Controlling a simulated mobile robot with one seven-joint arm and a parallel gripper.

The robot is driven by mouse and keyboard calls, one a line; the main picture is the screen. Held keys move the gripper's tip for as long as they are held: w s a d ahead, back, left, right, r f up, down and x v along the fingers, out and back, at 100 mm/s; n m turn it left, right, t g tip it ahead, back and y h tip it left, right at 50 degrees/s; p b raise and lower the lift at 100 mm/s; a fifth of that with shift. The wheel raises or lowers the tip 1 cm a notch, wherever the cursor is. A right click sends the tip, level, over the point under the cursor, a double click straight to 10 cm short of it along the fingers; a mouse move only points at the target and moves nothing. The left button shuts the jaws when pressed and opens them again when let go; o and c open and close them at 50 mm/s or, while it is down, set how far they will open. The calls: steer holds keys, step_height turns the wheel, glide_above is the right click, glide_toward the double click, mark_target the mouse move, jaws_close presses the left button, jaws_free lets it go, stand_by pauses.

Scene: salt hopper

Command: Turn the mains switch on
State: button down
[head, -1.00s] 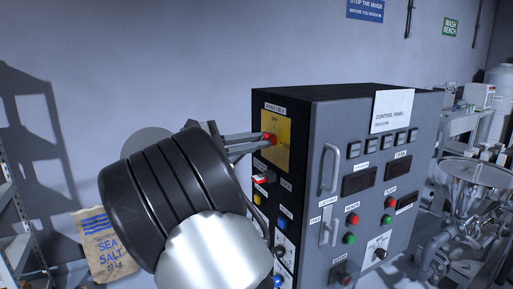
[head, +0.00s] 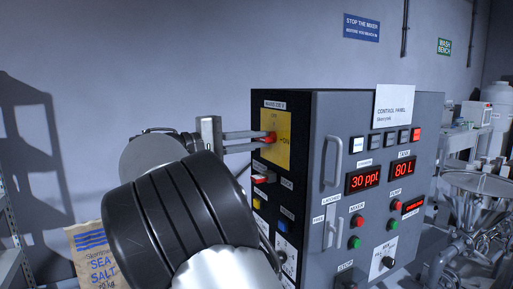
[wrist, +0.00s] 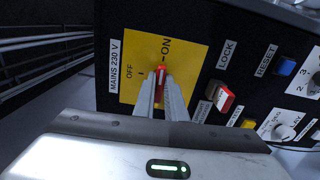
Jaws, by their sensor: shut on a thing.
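The mains switch is a red knob (head: 268,137) on a yellow plate (head: 284,143) on the side of the control cabinet. In the wrist view the red knob (wrist: 162,71) sits between OFF at left and ON above, and it points up at ON. My gripper (head: 260,142) is shut on the knob, one finger on each side. In the wrist view my gripper (wrist: 161,82) covers the lower part of the knob. The cabinet displays are lit; one display (head: 366,178) reads 30 ppt and another (head: 402,168) reads 80 L.
Below the switch are a red LOCK control (wrist: 223,98), a blue RESET button (wrist: 285,66) and a yellow button (wrist: 248,123), close to my fingers. A sea salt bag (head: 88,250) stands at the left. A steel hopper (head: 475,185) stands at the right.

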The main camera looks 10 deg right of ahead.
steer(key=shift+m, duration=0.4)
steer(key=c, duration=1.8)
jaws_free()
steer(key=p+v, duration=0.1)
steer(key=v, duration=1.6)
steer(key=shift+a, duration=0.25)
